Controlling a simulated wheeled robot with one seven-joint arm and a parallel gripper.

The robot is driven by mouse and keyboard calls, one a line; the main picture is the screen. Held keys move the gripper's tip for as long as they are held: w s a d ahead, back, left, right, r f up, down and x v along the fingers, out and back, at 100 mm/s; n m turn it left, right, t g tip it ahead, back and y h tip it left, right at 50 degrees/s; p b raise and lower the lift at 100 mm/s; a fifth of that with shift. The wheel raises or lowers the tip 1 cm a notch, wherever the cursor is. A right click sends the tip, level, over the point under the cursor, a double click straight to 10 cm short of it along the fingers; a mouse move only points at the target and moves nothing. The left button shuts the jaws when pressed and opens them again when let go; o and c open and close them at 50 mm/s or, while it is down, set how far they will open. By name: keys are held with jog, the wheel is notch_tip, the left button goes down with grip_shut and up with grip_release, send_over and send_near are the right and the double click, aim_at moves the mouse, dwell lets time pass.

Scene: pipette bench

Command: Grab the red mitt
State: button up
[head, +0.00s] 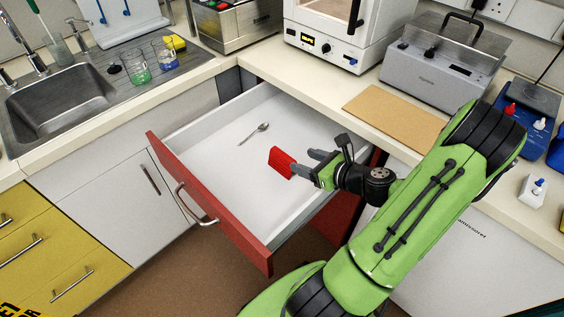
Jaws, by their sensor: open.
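A small red piece, which looks like the red mitt (281,162), shows in the head view over the open white drawer (222,178). It is at the tips of my gripper (303,163); the fingers partly overlap its right side. I cannot tell whether it touches the drawer floor or the fingers. My gripper is open and reaches over the drawer from the right.
A metal spoon (256,132) lies on the drawer floor, behind and left of the red piece. The drawer's red front (205,200) with a metal handle and its right wall bound the space. A brown board (394,117) lies on the counter above right.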

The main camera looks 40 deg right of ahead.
aim_at(279, 151)
jog(key=b+x, duration=0.1)
jog(key=x, duration=0.4)
jog(key=shift+w+f, duration=0.25)
jog(key=b+x, duration=0.1)
jog(key=x, duration=0.4)
jog(key=shift+w+b, duration=0.3)
jog(key=shift+w, duration=0.05)
jog(key=shift+s, duration=0.1)
jog(key=shift+r, duration=0.1)
grip_shut()
